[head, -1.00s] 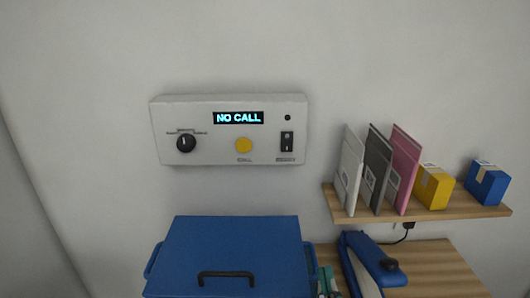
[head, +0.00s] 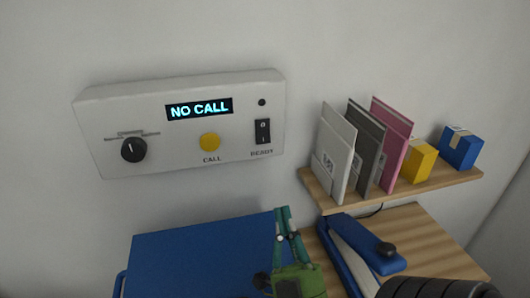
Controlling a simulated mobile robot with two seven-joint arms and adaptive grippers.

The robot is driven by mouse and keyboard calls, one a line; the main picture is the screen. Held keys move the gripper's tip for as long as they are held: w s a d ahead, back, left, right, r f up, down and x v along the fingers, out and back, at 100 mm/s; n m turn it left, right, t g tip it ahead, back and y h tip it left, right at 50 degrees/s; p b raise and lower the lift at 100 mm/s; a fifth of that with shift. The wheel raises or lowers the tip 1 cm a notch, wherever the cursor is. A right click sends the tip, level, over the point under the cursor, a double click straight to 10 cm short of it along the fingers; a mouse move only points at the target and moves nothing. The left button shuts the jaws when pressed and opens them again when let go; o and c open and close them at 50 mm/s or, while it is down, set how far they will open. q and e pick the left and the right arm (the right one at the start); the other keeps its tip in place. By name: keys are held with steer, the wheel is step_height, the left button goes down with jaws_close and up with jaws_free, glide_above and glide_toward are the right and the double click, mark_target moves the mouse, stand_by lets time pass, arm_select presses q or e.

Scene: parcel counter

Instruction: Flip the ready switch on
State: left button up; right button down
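The ready switch (head: 263,132) is a black rocker at the right end of the white wall panel (head: 130,100), above the label READY. Which side of it is pressed in is too small to tell. The small round lamp (head: 262,102) above it is dark. My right gripper (head: 283,211), green with teal fingers, is below the panel, in front of the blue box's right side. Its fingertips come together and hold nothing that I can see. It is apart from the switch. My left gripper is not in view.
The panel also has a NO CALL display (head: 199,108), a yellow call button (head: 209,142) and a black knob (head: 134,150). A blue box (head: 190,262) is below. A wooden shelf (head: 440,187) holds envelopes and small boxes at right, above a blue-and-white device (head: 365,247).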

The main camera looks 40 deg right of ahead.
steer(key=p, duration=0.5)
glide_toward(261, 132)
step_height(261, 132, up, 4)
steer(key=s, duration=0.1)
steer(key=w, duration=0.1)
steer(key=w+d+p, duration=0.1)
steer(key=w, duration=0.1)
steer(key=w+d+p, duration=0.1)
steer(key=shift+w+f, duration=0.35)
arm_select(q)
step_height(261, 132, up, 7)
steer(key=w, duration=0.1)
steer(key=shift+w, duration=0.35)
